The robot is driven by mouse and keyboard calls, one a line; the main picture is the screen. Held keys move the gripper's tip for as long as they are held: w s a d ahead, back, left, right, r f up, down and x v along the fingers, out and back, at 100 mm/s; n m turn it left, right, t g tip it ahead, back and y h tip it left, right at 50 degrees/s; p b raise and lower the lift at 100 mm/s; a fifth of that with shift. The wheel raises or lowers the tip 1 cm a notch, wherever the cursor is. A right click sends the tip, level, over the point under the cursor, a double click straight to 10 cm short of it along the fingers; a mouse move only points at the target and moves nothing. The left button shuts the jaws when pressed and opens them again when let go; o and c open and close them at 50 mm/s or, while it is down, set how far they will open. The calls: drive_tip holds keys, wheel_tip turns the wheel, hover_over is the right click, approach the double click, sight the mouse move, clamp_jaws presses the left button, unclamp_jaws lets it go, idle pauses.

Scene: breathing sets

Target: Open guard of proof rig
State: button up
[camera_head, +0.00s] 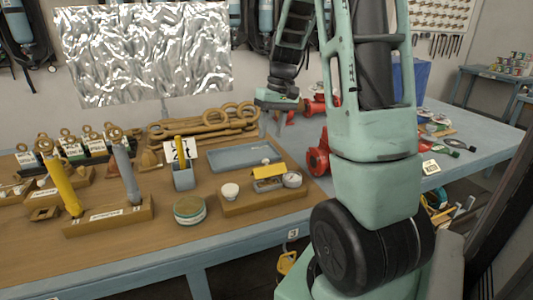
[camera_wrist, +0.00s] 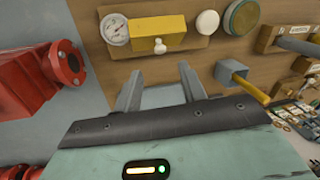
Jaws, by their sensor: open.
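The proof rig is a wooden block (camera_head: 262,203) on the brown bench top. It carries a yellow guard (camera_head: 268,172), a round white-faced gauge (camera_head: 292,180) and a white knob (camera_head: 230,191). In the wrist view the yellow guard (camera_wrist: 158,34) shows a small pale knob (camera_wrist: 159,46) on it, with the gauge (camera_wrist: 115,29) at its left. The guard looks lowered over its housing. My gripper (camera_wrist: 161,88) is open and empty, with the guard ahead of its fingers and apart from them. In the head view my gripper (camera_head: 273,122) hangs above and behind the rig.
A blue-grey tray (camera_head: 244,157) lies behind the rig. A grey holder with a yellow stick (camera_head: 182,172) and a round tin (camera_head: 189,210) stand left of it. A red flanged valve (camera_head: 318,158) stands close on the right. Gas cylinder models (camera_head: 61,182) stand farther left.

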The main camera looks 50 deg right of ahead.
sight(267, 159)
drive_tip(key=x, duration=0.8)
drive_tip(key=shift+f+p, duration=0.1)
drive_tip(key=shift+p, duration=0.3)
clamp_jaws()
